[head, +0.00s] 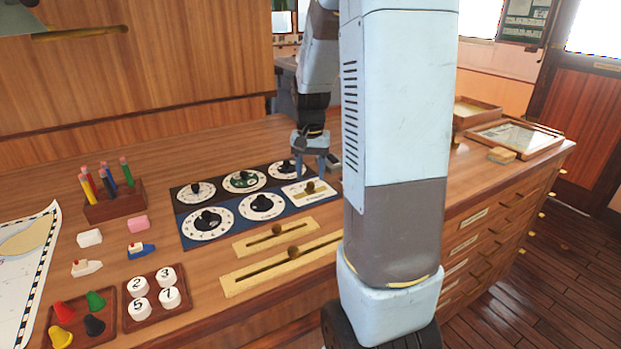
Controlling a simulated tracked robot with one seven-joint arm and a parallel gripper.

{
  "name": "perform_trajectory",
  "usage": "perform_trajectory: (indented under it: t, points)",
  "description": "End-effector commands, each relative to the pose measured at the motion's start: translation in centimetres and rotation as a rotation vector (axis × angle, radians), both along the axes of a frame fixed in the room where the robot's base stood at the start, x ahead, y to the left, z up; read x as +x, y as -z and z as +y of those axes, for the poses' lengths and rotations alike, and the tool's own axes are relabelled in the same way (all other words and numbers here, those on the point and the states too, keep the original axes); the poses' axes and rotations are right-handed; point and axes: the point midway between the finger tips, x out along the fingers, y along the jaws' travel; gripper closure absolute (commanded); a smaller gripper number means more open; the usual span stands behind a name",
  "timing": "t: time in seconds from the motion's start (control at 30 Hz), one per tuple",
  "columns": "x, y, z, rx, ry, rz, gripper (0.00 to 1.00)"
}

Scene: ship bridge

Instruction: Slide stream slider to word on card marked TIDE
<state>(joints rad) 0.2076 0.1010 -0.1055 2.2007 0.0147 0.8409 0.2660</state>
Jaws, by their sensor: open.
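Three sliders show in the head view. A small slider on a pale plate (294,194) sits at the right end of the dial panel, with a dark brown knob (310,186). Below it are a shorter wooden slider track (246,246) and a longer one (240,284), each with a round brown knob. I cannot tell which is the stream slider; lettering is too small to read. No card marked TIDE can be made out. My gripper (311,172) is open, pointing down over the panel's right end, close above the small slider's knob. Contact cannot be judged.
The dial panel (212,206) carries several black knobs. Left are a pen holder (115,205), erasers, toy boats, a tray of numbered white pieces (155,315), coloured cones and a chart (22,265). My arm column hides the right middle of the counter. Trays (515,137) lie behind right.

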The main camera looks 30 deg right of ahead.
Motion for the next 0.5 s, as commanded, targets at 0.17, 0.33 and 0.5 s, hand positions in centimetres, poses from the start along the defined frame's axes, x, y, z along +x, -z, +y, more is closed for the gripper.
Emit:
perform_trajectory:
  t: [0.17, 0.33, 0.5]
  points:
    - [0.0, 1.8, 0.0, 0.000, 0.000, 0.002, 0.49]
    - [0.0, 2.4, 0.0, -0.001, 0.000, -0.001, 0.49]
    - [0.0, 2.4, 0.0, -0.001, 0.000, -0.001, 0.49]
